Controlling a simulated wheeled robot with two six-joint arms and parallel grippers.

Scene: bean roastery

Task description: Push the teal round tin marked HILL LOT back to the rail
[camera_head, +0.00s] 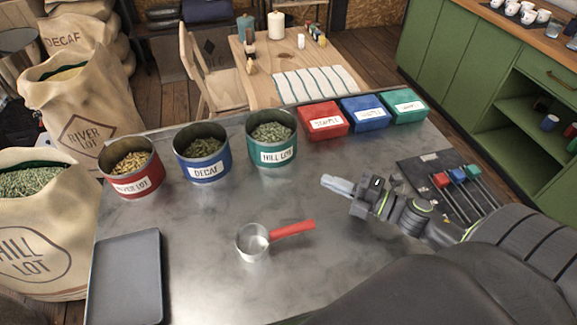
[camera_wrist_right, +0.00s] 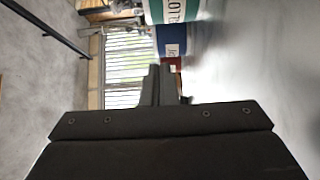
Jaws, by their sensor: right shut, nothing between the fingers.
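The teal round tin marked HILL LOT (camera_head: 277,156) stands upright near the back edge of the metal table, filled with greenish beans. In the right wrist view its teal side and part of its label (camera_wrist_right: 178,10) show at the top, cut by the frame. My right gripper (camera_head: 325,182) is shut and empty, low over the table, in front of the tin and to its right, apart from it. Its closed fingers show in the right wrist view (camera_wrist_right: 158,72). I cannot make out a rail behind the tin. My left gripper is not in view.
A blue DECAF tin (camera_head: 203,160) and a red RIVER LOT tin (camera_head: 133,174) stand left of the teal tin. Red (camera_head: 323,121), blue (camera_head: 364,113) and green boxes stand to its right. A red-handled scoop (camera_head: 254,245) lies in front, with bare table between.

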